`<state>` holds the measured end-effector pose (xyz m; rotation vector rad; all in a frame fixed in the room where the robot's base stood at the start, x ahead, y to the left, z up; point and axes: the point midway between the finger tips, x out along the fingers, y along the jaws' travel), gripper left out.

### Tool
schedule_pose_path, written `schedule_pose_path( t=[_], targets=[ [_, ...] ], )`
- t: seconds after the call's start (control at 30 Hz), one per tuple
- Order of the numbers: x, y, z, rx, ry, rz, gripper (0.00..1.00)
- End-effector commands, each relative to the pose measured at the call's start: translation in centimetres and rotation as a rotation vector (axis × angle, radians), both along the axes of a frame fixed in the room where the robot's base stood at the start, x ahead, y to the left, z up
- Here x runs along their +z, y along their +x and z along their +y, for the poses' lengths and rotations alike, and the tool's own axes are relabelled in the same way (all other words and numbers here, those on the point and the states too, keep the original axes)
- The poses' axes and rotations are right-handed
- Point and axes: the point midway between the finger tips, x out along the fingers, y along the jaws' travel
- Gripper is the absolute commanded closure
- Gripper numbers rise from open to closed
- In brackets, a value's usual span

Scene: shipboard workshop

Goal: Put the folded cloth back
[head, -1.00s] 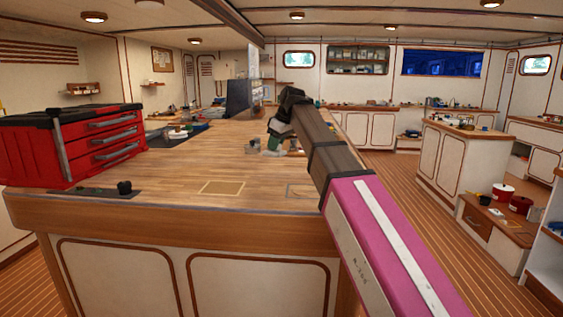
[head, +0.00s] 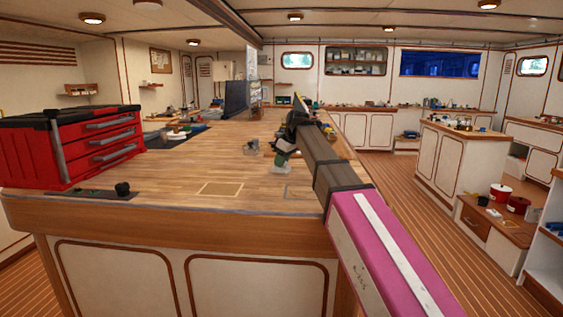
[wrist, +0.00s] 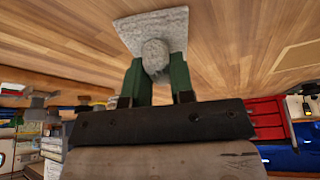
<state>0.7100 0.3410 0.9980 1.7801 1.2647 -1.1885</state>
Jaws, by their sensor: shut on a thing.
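The folded cloth is a speckled light-grey piece (wrist: 165,24) with a bunched lump at its middle, and fills the top of the wrist view. My gripper (wrist: 156,78) has green fingers, shut on this lump. In the head view my gripper (head: 281,160) hangs over the right part of the wooden worktop (head: 150,190), with the pale cloth (head: 279,173) below its fingers. I cannot tell whether the cloth touches the worktop.
A red tool chest (head: 75,148) stands on the left of the worktop. A dark plate with a black knob (head: 123,188) lies by the front edge. Small grey items (head: 250,148) lie left of my gripper. A dark monitor (head: 237,99) stands farther back. The front middle is largely clear.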

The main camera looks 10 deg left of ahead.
Motion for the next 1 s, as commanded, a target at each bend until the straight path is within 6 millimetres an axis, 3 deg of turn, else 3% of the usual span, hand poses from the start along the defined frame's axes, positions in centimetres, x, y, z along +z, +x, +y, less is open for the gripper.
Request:
schedule_pose_path(
  t=[0.2, 0.23, 0.3, 0.67, 0.77, 1.0],
  targets=[
    [-0.3, 0.0, 0.0, 0.0, 0.0, 0.0, 1.0],
    [-0.3, 0.0, 0.0, 0.0, 0.0, 0.0, 0.71],
    [-0.2, 0.0, 0.0, 0.0, 0.0, 0.0, 0.52],
    [0.1, 0.0, 0.0, 0.0, 0.0, 0.0, 0.52],
    [1.0, -0.1, -0.4, -0.001, 0.0, 0.0, 0.52],
    [5.1, -0.6, -2.0, -0.002, 0.0, -0.002, 0.52]
  ],
)
